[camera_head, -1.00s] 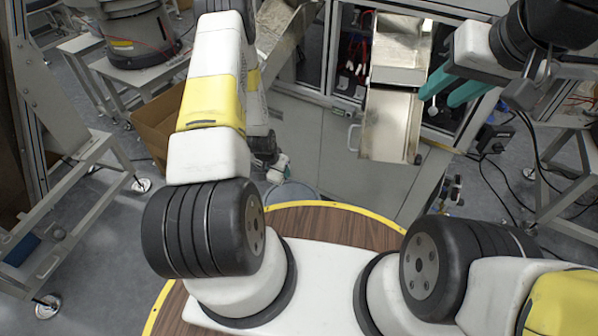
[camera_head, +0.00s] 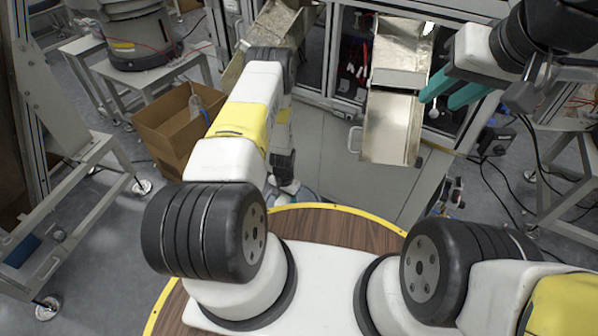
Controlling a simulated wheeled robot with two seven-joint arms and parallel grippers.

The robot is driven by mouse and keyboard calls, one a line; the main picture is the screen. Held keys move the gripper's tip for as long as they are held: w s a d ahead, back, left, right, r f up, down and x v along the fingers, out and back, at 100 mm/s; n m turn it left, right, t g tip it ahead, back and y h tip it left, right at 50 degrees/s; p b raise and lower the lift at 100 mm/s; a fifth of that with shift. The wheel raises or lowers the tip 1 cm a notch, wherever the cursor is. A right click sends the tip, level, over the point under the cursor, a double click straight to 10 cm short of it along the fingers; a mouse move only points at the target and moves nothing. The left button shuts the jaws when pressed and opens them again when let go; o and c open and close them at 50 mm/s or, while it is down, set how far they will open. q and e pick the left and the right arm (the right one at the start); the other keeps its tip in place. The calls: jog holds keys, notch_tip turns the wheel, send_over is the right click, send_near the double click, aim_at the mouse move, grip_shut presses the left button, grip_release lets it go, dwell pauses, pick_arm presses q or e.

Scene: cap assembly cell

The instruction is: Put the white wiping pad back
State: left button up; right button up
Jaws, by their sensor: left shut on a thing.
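My left arm reaches forward, with its elbow raised and its forearm hanging down. Its wrist end (camera_head: 284,178) is just beyond the far edge of the round wooden top. I cannot make out the white wiping pad for certain. My right gripper (camera_head: 450,92), with teal fingers, is at the upper right. Its fingers are apart with nothing visible between them, in front of the right edge of the metal chute.
The metal chute (camera_head: 391,125) slopes out of the grey cabinet (camera_head: 325,140). An open cardboard box (camera_head: 165,140) stands on the floor left of my left arm. A second metal chute (camera_head: 268,28) is behind my left elbow. A frame stand (camera_head: 70,170) is at the left.

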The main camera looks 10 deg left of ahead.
pick_arm(q)
jog(key=w+d, duration=0.1)
jog(key=w, duration=0.1)
jog(key=shift+w+d+f, duration=0.1)
jog(key=shift+w+d, duration=0.2)
jog(key=shift+d, duration=0.05)
jog(key=shift+w+d+f, duration=0.1)
jog(key=shift+w+f, duration=0.05)
jog(key=shift+f, duration=0.75)
jog(key=shift+w+d+f, duration=0.1)
jog(key=shift+f, duration=0.8)
jog(key=o, duration=1.3)
